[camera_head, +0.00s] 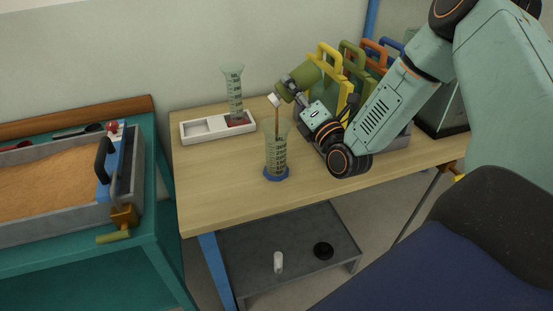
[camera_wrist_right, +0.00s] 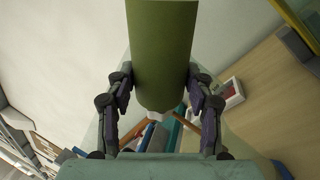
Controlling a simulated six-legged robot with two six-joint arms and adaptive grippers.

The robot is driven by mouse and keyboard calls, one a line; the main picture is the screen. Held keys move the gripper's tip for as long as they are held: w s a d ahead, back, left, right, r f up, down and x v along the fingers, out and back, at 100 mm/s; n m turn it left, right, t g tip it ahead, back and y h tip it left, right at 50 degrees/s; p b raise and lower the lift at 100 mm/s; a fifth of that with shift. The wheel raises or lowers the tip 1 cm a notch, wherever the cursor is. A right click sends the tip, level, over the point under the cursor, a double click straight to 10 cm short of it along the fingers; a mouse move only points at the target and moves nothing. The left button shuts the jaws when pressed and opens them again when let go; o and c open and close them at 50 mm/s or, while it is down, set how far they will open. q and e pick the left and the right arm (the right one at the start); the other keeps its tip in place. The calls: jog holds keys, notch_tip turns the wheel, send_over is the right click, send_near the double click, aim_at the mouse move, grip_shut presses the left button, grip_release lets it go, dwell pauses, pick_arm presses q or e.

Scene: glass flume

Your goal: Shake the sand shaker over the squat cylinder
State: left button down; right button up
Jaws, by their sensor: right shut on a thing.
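The sand shaker (camera_head: 305,75) is an olive green cylinder with a white end (camera_head: 274,100). My right gripper (camera_head: 292,88) is shut on it and holds it tilted, white end down and to the left, above the squat cylinder. In the right wrist view the shaker (camera_wrist_right: 162,50) sits between both fingers. The squat cylinder (camera_head: 276,158) is a clear greenish graduated vessel on a blue base, upright on the table. A thin brown streak (camera_head: 277,118) runs from below the white end into its mouth; I cannot tell whether it is falling sand. My left gripper is out of view.
A taller, narrower graduated cylinder (camera_head: 235,95) stands in a white tray (camera_head: 195,130) behind left on the wooden table (camera_head: 215,190). Yellow, green, orange and blue handled pieces (camera_head: 328,65) stand behind my right arm. A sand box (camera_head: 55,185) is at the left.

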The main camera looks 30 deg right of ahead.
aim_at(295, 80)
jog(key=m+b, duration=0.1)
jog(key=m, duration=0.1)
jog(key=m+h+b, duration=0.1)
jog(key=m, duration=0.1)
jog(key=shift+w+r+h, duration=0.15)
jog(key=shift+w+h, duration=0.05)
jog(key=shift+h, duration=0.1)
jog(key=m, duration=0.1)
jog(key=m+h+b, duration=0.1)
jog(key=m, duration=0.1)
jog(key=shift+a+r, duration=0.1)
jog(key=shift+r, duration=0.15)
jog(key=m, duration=0.1)
jog(key=m+h+b, duration=0.1)
jog(key=m, duration=0.1)
jog(key=shift+s+r, duration=0.15)
jog(key=shift+r, duration=0.25)
jog(key=m+h, duration=0.1)
jog(key=m, duration=0.1)
jog(key=m+g+b, duration=0.1)
jog(key=m, duration=0.1)
jog(key=shift+r+m+h, duration=0.3)
jog(key=shift+r+h, duration=0.05)
jog(key=shift+h, duration=0.05)
jog(key=shift+r+m+b, duration=0.1)
jog(key=shift+m+b, duration=0.25)
jog(key=shift+m, duration=0.35)
jog(key=shift+r+m+g+h, duration=0.25)
jog(key=shift+m+g+h, duration=0.15)
jog(key=shift+m, duration=0.5)
